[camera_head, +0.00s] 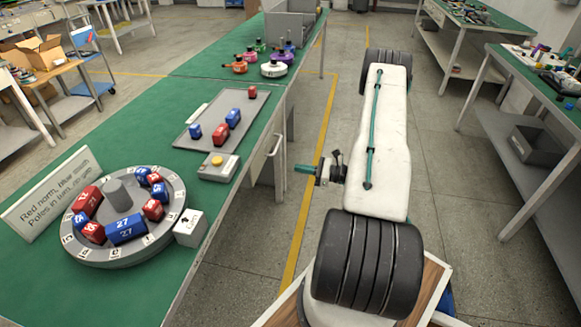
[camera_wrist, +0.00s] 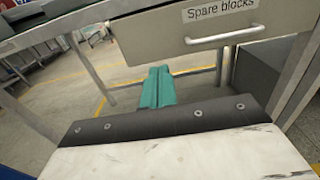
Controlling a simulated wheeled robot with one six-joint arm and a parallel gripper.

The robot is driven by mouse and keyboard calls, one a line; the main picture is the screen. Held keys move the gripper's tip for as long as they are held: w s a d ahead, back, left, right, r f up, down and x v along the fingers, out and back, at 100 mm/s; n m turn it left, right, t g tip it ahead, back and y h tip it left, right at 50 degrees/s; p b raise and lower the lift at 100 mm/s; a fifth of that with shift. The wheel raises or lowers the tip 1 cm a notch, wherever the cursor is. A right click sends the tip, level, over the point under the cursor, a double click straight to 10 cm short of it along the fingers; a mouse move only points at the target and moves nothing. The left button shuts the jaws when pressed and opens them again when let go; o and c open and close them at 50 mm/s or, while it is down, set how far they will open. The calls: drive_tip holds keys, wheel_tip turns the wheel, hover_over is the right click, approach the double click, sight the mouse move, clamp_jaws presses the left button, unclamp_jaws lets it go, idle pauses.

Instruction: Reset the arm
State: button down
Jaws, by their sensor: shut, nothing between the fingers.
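My arm, white with black joints, stretches from the lower right to the upper right of the head view. My gripper (camera_head: 304,169) has teal fingers and points left, toward the side of the green-topped table (camera_head: 100,290). In the wrist view my gripper (camera_wrist: 157,88) shows its fingers pressed together with nothing between them. They are in front of and below a drawer (camera_wrist: 180,32) labelled "Spare blocks", apart from its metal handle (camera_wrist: 225,35).
On the table stand a round grey hub (camera_head: 122,222) with red and blue numbered blocks, a grey tray (camera_head: 190,138) with several blocks, and a box with a yellow button (camera_head: 217,166). Another table (camera_head: 540,85) stands right. Floor (camera_head: 300,125) between is clear.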

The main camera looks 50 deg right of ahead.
drive_tip(key=shift+s+d, duration=0.15)
drive_tip(key=shift+s, duration=0.2)
drive_tip(key=s+a+f+n+g+y, duration=0.1)
drive_tip(key=s+a+n+g+y, duration=0.1)
drive_tip(key=a, duration=0.2)
drive_tip(key=s+a+r+n+g, duration=0.3)
drive_tip(key=a+r+n+g, duration=0.55)
drive_tip(key=r, duration=0.25)
drive_tip(key=s+a+r+n+g, duration=0.3)
drive_tip(key=a+r+n+g, duration=0.5)
drive_tip(key=r, duration=0.4)
drive_tip(key=s+a+r+n+t+h, duration=0.4)
drive_tip(key=s+a+r+n+h, duration=0.6)
drive_tip(key=s+a+r, duration=0.3)
drive_tip(key=a+r+n, duration=0.1)
drive_tip(key=a+r, duration=0.2)
drive_tip(key=r, duration=0.2)
drive_tip(key=shift+s+n+h, duration=0.35)
drive_tip(key=shift+s+h, duration=0.05)
